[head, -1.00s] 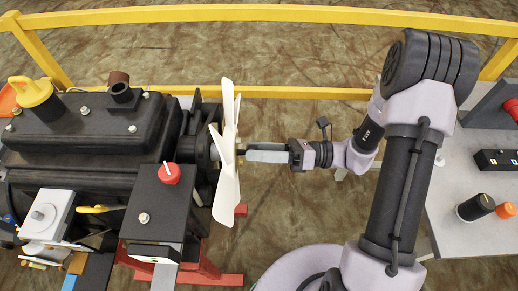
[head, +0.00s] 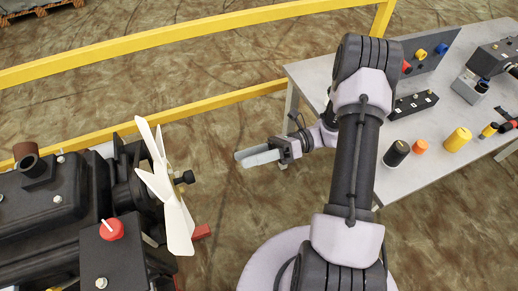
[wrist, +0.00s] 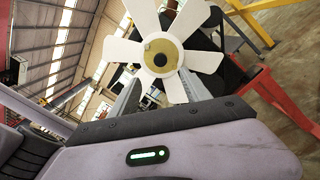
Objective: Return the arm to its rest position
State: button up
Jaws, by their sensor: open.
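My gripper (head: 258,157) is open and empty in the head view, in the air to the right of the engine and its fan. Its grey fingers point left, apart from the fan. My arm is bent, with its upper links rising at the right of the middle. In the wrist view my gripper (wrist: 140,100) shows behind the wrist housing, and the white fan (wrist: 160,50) with its yellowish hub lies beyond the fingertips. The fan also shows at the left in the head view (head: 165,190).
A black engine (head: 50,210) with a red knob (head: 112,230) stands at the left. A yellow rail (head: 190,50) runs behind. A grey table (head: 330,75) at the right bears several cylinders and dark boxes. Floor is open between engine and table.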

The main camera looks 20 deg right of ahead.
jog(key=s+a+r+n+t+h+b, duration=0.1)
jog(key=s+r+n+h, duration=0.4)
jog(key=n, duration=0.6)
jog(key=s+a+r+n+t+h+b, duration=0.1)
jog(key=s+a+r+n+t+h, duration=0.2)
jog(key=s+r+n+h, duration=0.3)
notch_tip(320, 180, up, 4)
jog(key=n+t+h, duration=0.1)
jog(key=n+h, duration=0.4)
jog(key=shift+s+a+r+h, duration=0.15)
jog(key=shift+a+h, duration=0.05)
jog(key=shift+h, duration=0.2)
jog(key=shift+a, duration=0.1)
